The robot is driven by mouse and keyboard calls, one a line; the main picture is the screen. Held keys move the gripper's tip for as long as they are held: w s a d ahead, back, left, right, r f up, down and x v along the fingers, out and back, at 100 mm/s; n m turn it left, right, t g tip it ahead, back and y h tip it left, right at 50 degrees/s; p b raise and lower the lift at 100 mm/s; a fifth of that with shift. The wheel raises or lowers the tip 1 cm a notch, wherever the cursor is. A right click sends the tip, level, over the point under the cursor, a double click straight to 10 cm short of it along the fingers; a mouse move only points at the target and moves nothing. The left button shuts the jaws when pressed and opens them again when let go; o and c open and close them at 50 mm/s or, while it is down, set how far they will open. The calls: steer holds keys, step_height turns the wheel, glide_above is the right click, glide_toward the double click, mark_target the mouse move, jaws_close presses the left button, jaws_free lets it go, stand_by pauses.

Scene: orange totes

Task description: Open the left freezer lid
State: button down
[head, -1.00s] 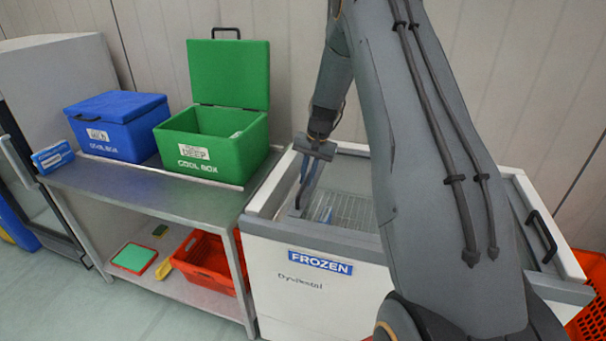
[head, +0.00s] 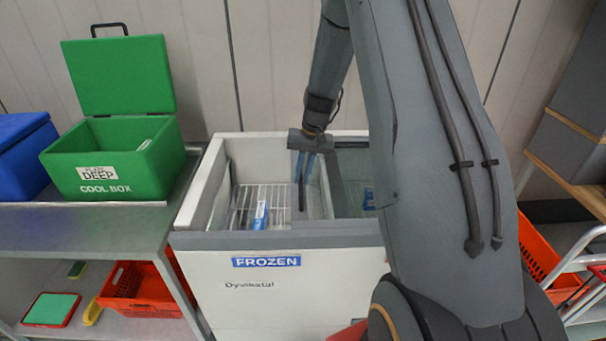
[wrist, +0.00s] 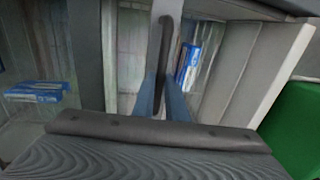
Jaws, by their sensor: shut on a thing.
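The white chest freezer (head: 290,290) with the FROZEN label stands in front of me. Its left lid (head: 325,190) is a sliding pane, now shifted to the right. The left part of the freezer is uncovered, showing a wire rack (head: 240,208) and a blue-and-white packet (head: 260,214). My gripper (head: 305,172) is shut on the lid's dark upright handle, near the middle of the freezer. In the wrist view the handle (wrist: 166,45) runs between my blue fingers (wrist: 162,98). My arm hides the freezer's right part and the other lid's handle.
An open green cool box (head: 110,165) and a blue one (head: 22,155) stand on the steel table (head: 90,228) at left. Red baskets (head: 135,285) sit below. A wooden-topped shelf (head: 570,180) and a red crate (head: 535,250) are at right.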

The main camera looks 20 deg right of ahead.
steer(key=shift+d, duration=0.1)
steer(key=c, duration=1.8)
jaws_free()
steer(key=shift+o, duration=0.2)
steer(key=shift+r, duration=0.15)
step_height(320, 180, up, 8)
steer(key=d+b, duration=0.1)
steer(key=b, duration=0.1)
steer(key=shift+s+d+f, duration=0.2)
steer(key=shift+s+f, duration=0.05)
steer(key=shift+s, duration=0.05)
steer(key=s+a+n, duration=0.1)
steer(key=s+a, duration=0.3)
steer(key=s, duration=0.4)
steer(key=s+a+n+h, duration=0.1)
steer(key=s+a+n, duration=0.1)
steer(key=s+a, duration=0.3)
steer(key=s+a+n+h, duration=0.1)
steer(key=s+a, duration=0.3)
steer(key=s, duration=0.7)
steer(key=shift+s+a+r+t, duration=0.25)
steer(key=shift+a+t, duration=0.05)
steer(key=shift+a, duration=0.1)
